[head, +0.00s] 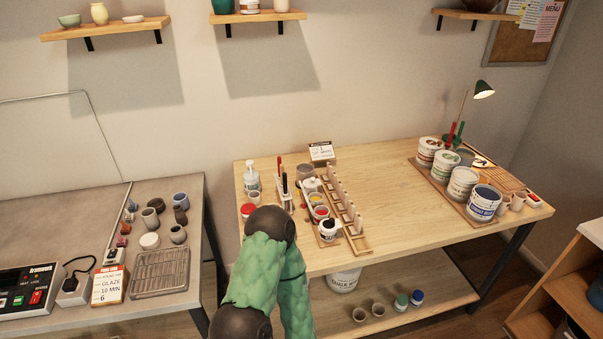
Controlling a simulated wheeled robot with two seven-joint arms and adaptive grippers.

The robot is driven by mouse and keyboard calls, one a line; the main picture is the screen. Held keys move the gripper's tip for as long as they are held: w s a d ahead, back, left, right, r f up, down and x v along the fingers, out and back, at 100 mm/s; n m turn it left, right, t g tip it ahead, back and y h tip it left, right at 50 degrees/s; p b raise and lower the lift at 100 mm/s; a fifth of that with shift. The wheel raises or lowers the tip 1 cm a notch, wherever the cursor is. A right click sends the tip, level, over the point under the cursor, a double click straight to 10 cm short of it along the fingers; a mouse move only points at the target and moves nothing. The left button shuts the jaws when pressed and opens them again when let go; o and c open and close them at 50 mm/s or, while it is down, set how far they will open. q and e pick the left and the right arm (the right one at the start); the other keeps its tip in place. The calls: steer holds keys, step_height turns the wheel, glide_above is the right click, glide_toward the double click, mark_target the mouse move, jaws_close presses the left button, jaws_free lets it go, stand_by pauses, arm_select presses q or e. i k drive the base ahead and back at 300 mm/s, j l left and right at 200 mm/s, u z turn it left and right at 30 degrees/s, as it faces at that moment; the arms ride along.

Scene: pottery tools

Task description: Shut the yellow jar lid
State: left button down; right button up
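Small paint jars stand in a cluster on the left part of the wooden table. Red shows on a jar (248,210) at the left. The jars are too small here to tell which lid is the yellow one or how it sits. One of my arms, green-sleeved with dark joints, rises at the bottom centre left of the jars. Neither gripper shows.
A wooden rack with pegs (345,205) stands right of the jars. Large labelled tubs (463,183) fill the table's right end. The table's middle (400,215) is clear. A grey table (60,215) with small pots stands at the left.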

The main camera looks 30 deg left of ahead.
mark_target(303, 190)
steer(key=j+u, duration=0.25)
steer(key=j, duration=0.4)
steer(key=i+j+u, duration=0.1)
steer(key=j+u, duration=0.15)
steer(key=j, duration=0.4)
steer(key=l+u, duration=0.2)
steer(key=u, duration=0.15)
